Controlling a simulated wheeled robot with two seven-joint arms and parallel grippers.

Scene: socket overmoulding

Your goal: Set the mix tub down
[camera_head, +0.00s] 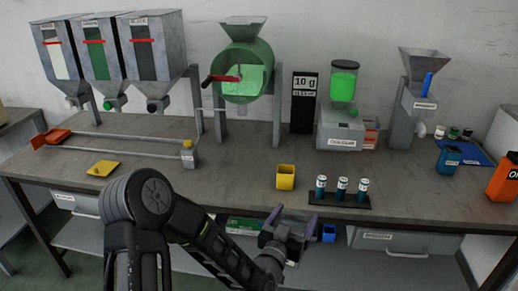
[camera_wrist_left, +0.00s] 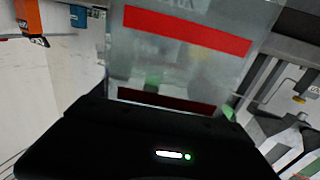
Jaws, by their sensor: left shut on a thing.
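My left arm reaches in from the bottom of the head view, and my left gripper (camera_head: 291,226) is low in front of the table's front edge. My left gripper is shut on this tub. In the head view I cannot make out the tub clearly at the gripper. My right gripper is not in view.
The grey table (camera_head: 225,180) has free room at its front left. A yellow cup (camera_head: 285,178) and a black rack (camera_head: 341,200) with three blue-and-white vials stand near the front edge. A yellow plate (camera_head: 103,168) lies left. An orange bin (camera_head: 503,180) stands far right.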

